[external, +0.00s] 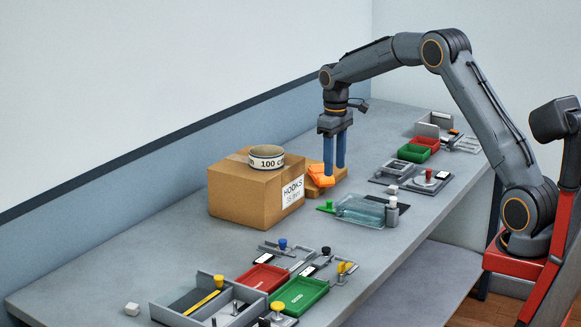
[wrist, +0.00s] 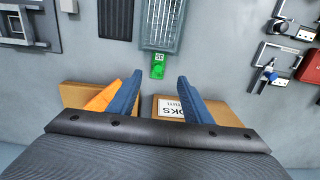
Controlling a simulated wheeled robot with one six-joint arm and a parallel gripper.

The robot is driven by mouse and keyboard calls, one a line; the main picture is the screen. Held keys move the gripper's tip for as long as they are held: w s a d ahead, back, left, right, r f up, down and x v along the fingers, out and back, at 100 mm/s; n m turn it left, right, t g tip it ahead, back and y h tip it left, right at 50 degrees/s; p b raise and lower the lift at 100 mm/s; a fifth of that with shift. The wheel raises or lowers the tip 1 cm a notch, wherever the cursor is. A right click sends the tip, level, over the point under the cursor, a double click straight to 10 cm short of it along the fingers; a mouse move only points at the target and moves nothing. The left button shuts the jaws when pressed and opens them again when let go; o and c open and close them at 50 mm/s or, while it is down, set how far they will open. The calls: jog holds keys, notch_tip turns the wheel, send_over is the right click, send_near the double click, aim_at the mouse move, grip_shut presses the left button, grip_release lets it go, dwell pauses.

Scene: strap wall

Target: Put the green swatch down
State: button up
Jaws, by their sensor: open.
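My gripper (external: 334,176) is open, its two blue fingers pointing down behind the cardboard box; in the wrist view the fingers (wrist: 160,80) are apart with nothing held between them. A small green piece (external: 327,206), which looks like the green swatch, lies on the bench at the near end of a clear tray (external: 360,210). In the wrist view the green piece (wrist: 158,68) carries a pale label and shows just beyond the gap between the fingertips. Whether it touches the tray is not clear.
A cardboard box (external: 245,205) with a tape roll (external: 266,157) on top stands left of my gripper. An orange object (external: 321,175) on a brown block lies close by the fingers. Red and green bins and fixtures stand nearer and farther. Bare bench (external: 130,260) lies left of the box.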

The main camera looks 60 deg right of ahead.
jog(key=s+a+f, duration=0.2)
jog(key=s+a, duration=0.7)
jog(key=s, duration=0.1)
jog(key=s+a+f, duration=0.1)
jog(key=s+a, duration=0.9)
jog(key=shift+s+f+t, duration=0.3)
jog(key=shift+f, duration=0.05)
jog(key=s+a+f, duration=0.1)
jog(key=s, duration=0.2)
jog(key=s+a, duration=0.1)
jog(key=s, duration=0.3)
jog(key=s+a+f, duration=0.1)
jog(key=s+a, duration=0.1)
jog(key=s, duration=0.2)
jog(key=shift+s+a+f, duration=0.1)
jog(key=shift+s+f, duration=0.1)
jog(key=shift+f, duration=0.15)
jog(key=shift+c, duration=1.1)
jog(key=shift+s+a+f, duration=0.1)
jog(key=shift+s, duration=0.2)
jog(key=c, duration=0.3)
